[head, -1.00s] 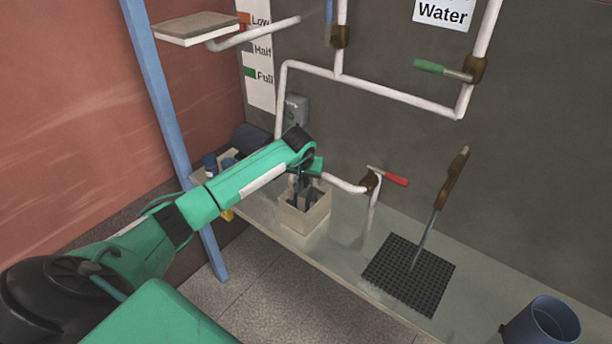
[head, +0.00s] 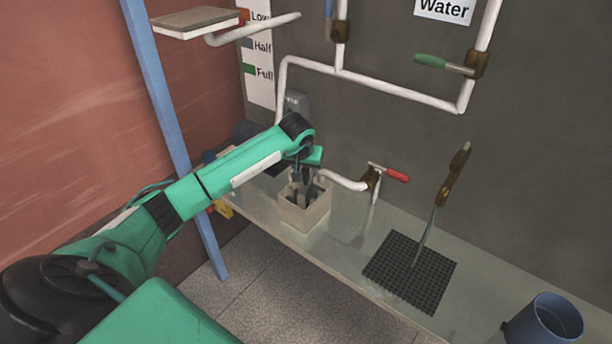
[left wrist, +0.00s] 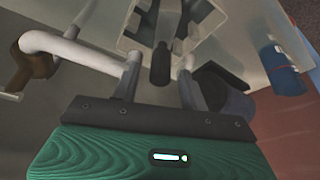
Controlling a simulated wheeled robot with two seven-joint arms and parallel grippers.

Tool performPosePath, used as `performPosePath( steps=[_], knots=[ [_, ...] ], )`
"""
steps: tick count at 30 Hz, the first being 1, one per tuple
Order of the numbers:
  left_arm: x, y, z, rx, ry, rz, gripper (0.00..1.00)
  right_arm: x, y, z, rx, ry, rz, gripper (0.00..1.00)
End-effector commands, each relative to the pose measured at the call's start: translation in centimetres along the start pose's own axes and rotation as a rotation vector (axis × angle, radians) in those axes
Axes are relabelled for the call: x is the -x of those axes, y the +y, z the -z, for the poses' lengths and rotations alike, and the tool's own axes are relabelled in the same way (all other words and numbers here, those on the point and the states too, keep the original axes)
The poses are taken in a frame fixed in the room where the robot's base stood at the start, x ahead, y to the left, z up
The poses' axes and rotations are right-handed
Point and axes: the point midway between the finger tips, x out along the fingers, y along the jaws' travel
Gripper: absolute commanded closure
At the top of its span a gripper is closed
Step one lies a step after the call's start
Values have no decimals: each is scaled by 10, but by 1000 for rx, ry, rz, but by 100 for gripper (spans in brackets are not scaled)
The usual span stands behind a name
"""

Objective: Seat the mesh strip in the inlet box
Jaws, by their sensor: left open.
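The pale open inlet box (head: 304,215) stands on the counter below my left gripper; its walls and inner parts also show in the left wrist view (left wrist: 208,18). My left gripper (head: 298,188) is open, pointing down at the box mouth. In the left wrist view its fingers (left wrist: 159,72) stand apart with a dark upright piece (left wrist: 160,66) between them. I cannot tell whether they touch it. Dark narrow pieces show inside the box, but I cannot tell for certain which is the mesh strip or how it sits. My right gripper is out of view.
A white pipe with a red-handled valve (head: 396,175) ends close beside the box. A blue post (head: 178,140) stands left. Counter between box and mat is clear.

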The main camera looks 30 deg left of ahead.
Motion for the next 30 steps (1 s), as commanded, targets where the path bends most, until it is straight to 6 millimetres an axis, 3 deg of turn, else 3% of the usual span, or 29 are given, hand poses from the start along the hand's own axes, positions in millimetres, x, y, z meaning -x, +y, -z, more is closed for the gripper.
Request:
performPosePath(
  steps=[6,12,30],
  knots=[
    [46,-1,0,-1,6,1,56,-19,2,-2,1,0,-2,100],
    [75,0,0,-1,3,0,56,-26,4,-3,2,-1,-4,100],
    [83,0,0,0,0,0,56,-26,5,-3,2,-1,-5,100]
  ],
)
